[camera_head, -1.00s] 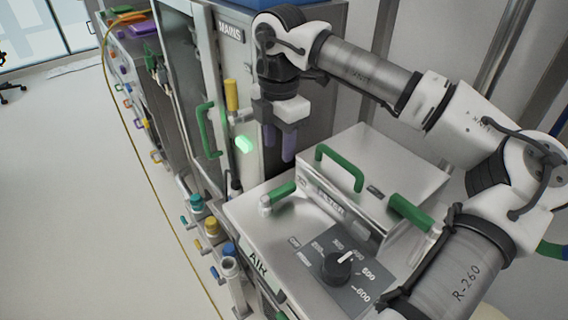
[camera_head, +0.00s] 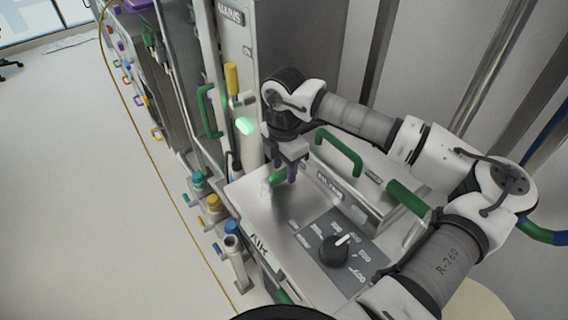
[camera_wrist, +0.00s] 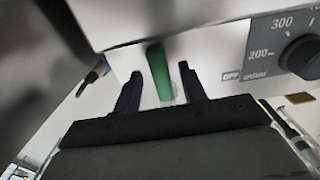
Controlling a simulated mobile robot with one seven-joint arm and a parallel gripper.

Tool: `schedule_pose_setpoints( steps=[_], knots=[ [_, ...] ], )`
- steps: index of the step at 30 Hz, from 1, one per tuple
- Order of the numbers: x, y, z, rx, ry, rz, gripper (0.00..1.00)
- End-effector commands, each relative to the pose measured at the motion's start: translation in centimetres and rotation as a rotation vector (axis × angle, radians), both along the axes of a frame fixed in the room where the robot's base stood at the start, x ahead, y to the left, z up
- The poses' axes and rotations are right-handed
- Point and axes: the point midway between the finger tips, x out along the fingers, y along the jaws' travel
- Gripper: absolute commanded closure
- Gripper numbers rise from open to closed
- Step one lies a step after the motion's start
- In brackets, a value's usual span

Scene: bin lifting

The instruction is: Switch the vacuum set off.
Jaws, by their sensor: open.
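The silver set (camera_head: 265,222) has a black dial (camera_head: 334,250) with a printed scale on its top. The dial's white mark points to the upper right, not clearly at one number. The dial also shows at the right edge of the wrist view (camera_wrist: 305,57), beside the numbers 200 and 300 and an OFF label. A short green lever (camera_head: 278,177) stands at the set's back left. My gripper (camera_head: 285,168) is open just above it, pointing down. In the wrist view the green lever (camera_wrist: 158,72) shows between my two dark fingers (camera_wrist: 160,86), apart from both.
A box labelled FILTER (camera_head: 352,190) with a green handle (camera_head: 339,152) stands right beside my gripper. Another green grip (camera_head: 407,197) is at its right. The MAINS cabinet (camera_head: 232,40) with a yellow lever (camera_head: 232,80) and lit green lamp (camera_head: 244,126) rises behind. Coloured knobs line the left side.

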Motion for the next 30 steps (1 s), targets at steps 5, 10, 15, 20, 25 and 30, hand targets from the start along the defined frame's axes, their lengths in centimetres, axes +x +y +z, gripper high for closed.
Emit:
schedule_pose_setpoints(
  steps=[5,10,15,20,25,30],
  knots=[
    [-0.05,0.02,-0.64,0.000,0.001,0.000,0.58],
    [-0.05,0.01,-0.65,0.001,0.001,0.000,0.58],
    [-0.03,0.01,-0.63,0.000,0.001,0.000,0.77],
    [-0.03,0.01,-0.62,0.000,0.001,0.000,0.97],
    [-0.03,0.00,-0.60,0.000,0.000,0.000,1.00],
    [0.05,0.06,-0.63,0.000,0.000,-0.002,1.00]
  ],
)
